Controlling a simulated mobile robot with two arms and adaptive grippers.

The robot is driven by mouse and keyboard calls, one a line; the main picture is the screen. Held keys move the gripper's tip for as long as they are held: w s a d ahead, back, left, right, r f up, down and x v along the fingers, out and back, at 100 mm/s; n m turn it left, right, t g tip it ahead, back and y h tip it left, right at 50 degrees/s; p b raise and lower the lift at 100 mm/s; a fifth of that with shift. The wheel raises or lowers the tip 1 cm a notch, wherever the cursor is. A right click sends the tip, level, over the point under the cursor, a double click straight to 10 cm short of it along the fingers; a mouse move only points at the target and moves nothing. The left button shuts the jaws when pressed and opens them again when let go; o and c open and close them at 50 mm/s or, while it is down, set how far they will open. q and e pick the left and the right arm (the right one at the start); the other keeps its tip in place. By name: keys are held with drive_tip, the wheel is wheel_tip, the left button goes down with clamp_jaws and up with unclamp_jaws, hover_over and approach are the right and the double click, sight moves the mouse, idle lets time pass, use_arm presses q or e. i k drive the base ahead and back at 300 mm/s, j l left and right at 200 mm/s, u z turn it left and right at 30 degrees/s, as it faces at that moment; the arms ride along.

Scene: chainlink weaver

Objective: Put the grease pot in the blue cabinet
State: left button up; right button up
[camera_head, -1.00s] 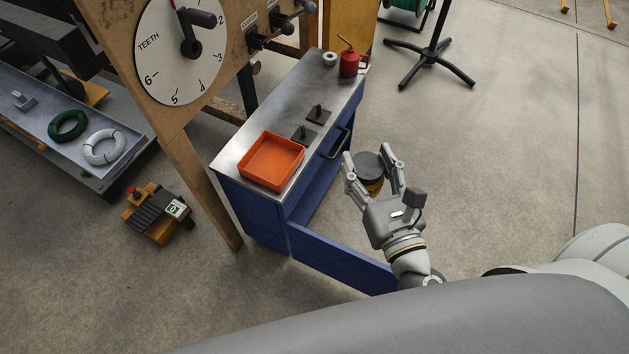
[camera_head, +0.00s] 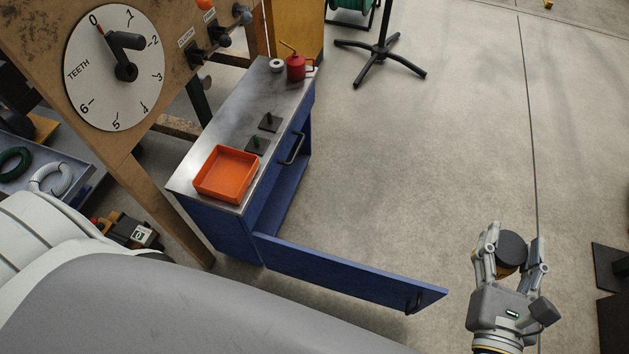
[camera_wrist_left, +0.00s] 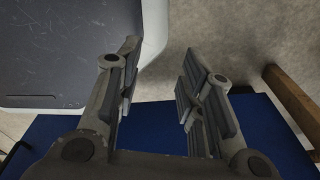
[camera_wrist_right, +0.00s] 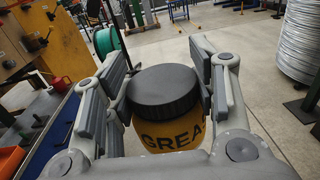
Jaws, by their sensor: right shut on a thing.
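The grease pot is a yellow jar with a black lid and dark lettering; it shows in the right wrist view (camera_wrist_right: 165,105) and at the lower right of the head view (camera_head: 511,252). My right gripper (camera_head: 511,262) is shut on it and holds it upright over the floor, right of the cabinet. The blue cabinet (camera_head: 222,236) stands left of centre with its door (camera_head: 340,275) swung wide open, the door's free end toward my right gripper. The cabinet's inside is mostly hidden. My left gripper (camera_wrist_left: 155,95) is open and empty in the left wrist view, over a blue surface.
On the cabinet top are an orange tray (camera_head: 251,181), black holders (camera_head: 268,123), a red oil can (camera_head: 297,67) and a white roll (camera_head: 276,65). A dial board (camera_head: 170,80) leans over the cabinet's left. The floor (camera_head: 410,170) right of the cabinet is clear. A dark stand (camera_head: 609,268) is at far right.

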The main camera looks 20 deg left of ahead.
sight(277, 191)
drive_tip(key=l+z, duration=0.65)
drive_tip(key=i+l+z, duration=0.15)
drive_tip(key=l+z, duration=0.2)
drive_tip(key=i+l+u, duration=0.35)
drive_tip(key=i+l, duration=0.15)
drive_tip(key=i, duration=0.25)
drive_tip(key=i+l+u, duration=0.3)
drive_tip(key=i+l, duration=0.35)
drive_tip(key=i+u, duration=0.3)
drive_tip(key=u, duration=0.15)
drive_tip(key=i+u, duration=0.6)
drive_tip(key=u, duration=0.25)
drive_tip(key=i+l+u, duration=0.25)
drive_tip(key=u, duration=0.15)
drive_tip(key=i+l+u, duration=0.1)
drive_tip(key=u, duration=0.35)
drive_tip(key=i+l+u, duration=0.2)
drive_tip(key=u, duration=0.2)
drive_tip(key=i+l+u, duration=0.15)
drive_tip(key=u, duration=0.3)
drive_tip(key=i+l+u, duration=0.1)
drive_tip(key=l+u, duration=0.3)
drive_tip(key=j, duration=0.1)
